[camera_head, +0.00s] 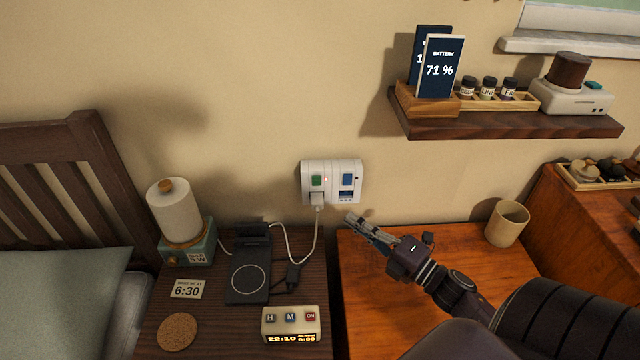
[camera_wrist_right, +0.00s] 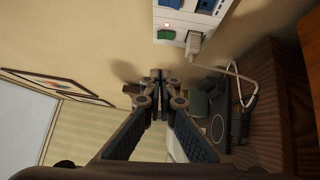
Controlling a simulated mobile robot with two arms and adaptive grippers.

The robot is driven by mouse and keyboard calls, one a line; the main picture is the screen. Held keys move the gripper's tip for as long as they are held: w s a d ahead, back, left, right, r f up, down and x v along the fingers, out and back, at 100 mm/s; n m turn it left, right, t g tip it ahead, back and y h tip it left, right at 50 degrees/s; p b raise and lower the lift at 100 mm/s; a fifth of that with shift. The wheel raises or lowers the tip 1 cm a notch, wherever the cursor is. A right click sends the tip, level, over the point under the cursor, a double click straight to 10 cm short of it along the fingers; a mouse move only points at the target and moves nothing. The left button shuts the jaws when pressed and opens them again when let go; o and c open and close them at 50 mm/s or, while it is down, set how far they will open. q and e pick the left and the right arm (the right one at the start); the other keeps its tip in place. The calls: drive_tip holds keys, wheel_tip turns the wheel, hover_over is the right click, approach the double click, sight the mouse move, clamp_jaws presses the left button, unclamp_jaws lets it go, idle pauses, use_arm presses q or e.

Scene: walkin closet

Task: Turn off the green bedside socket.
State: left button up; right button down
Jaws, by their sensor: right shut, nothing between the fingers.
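The green socket switch (camera_head: 316,181) is on the left half of a white double wall socket (camera_head: 332,198), above the bedside table. A blue switch (camera_head: 347,180) is on the right half. In the right wrist view the green switch (camera_wrist_right: 166,34) shows at the top, beyond the fingertips. My right gripper (camera_head: 350,218) is shut and empty, below and right of the socket, apart from it. My left gripper is not in view.
The bedside table (camera_head: 215,335) holds a lamp (camera_head: 177,212), a charging stand (camera_head: 247,280) and a clock (camera_head: 291,324). A wooden shelf (camera_head: 510,126) is at upper right. A beige cup (camera_head: 506,223) stands on the right-hand wooden top (camera_head: 380,320). The wall around the socket is clear.

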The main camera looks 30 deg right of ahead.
drive_tip(key=b, duration=0.1)
approach(313, 178)
drive_tip(key=w+a, duration=0.3)
drive_tip(key=a, duration=0.1)
drive_tip(key=w+d, duration=0.1)
drive_tip(key=w+d+b, duration=0.1)
drive_tip(key=w, duration=0.1)
drive_tip(key=shift+f, duration=0.1)
drive_tip(key=shift+w+d+r, duration=0.2)
drive_tip(key=shift+r, duration=0.05)
idle(0.4)
